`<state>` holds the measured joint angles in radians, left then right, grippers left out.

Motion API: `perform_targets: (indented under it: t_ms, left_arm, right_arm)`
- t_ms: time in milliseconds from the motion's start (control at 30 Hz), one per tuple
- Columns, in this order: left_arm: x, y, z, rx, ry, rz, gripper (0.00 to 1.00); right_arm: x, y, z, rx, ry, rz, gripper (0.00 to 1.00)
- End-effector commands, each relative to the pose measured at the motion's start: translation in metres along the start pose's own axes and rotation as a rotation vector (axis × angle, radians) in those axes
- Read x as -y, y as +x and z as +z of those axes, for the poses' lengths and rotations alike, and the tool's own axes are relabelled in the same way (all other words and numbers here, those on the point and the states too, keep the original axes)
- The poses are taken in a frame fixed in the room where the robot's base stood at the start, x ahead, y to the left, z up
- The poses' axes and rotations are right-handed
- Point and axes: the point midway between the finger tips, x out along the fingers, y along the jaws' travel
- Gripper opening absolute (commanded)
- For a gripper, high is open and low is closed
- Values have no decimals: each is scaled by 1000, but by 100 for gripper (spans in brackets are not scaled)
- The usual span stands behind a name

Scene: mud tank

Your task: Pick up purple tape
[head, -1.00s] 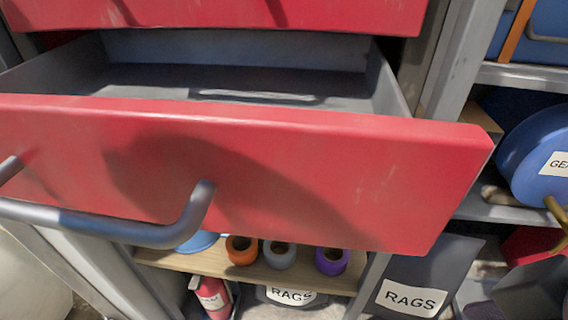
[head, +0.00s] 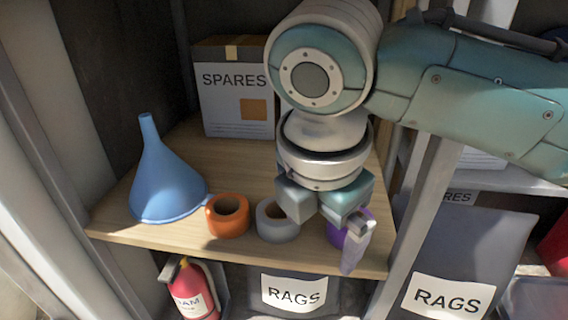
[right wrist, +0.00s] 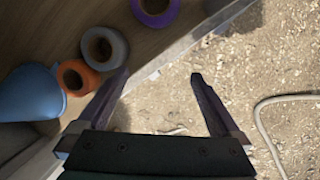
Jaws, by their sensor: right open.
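The purple tape (head: 336,236) is a roll at the right end of a wooden shelf (head: 240,252). In the head view my right gripper (head: 328,222) is in front of it and hides much of it. In the right wrist view the purple tape (right wrist: 156,21) shows at the top edge, cut off by the frame, beyond the fingertips. My right gripper (right wrist: 160,78) is open, with nothing between its fingers. My left gripper is not in view.
A grey tape (head: 274,232), an orange tape (head: 228,216) and a blue funnel (head: 165,185) stand in a row left of it. A SPARES box (head: 235,105) is behind. A grey upright (head: 418,210) borders the shelf on the right.

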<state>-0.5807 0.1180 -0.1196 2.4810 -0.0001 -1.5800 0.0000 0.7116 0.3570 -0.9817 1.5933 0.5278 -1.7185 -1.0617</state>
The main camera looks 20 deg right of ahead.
Motion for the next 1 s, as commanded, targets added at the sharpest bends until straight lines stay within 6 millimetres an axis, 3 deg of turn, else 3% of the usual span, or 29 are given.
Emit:
perform_targets:
  t_ms: [33,100,233,1000]
  left_arm:
    - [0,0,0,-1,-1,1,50]
    - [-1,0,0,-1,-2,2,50]
    - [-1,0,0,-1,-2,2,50]
    - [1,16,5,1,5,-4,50]
  right_arm:
    - [-10,-5,23,60,-55,-15,100]
    - [-16,-10,46,115,-118,-43,100]
    - [-22,-16,69,167,-174,-74,100]
    - [-17,77,88,177,-187,-82,100]
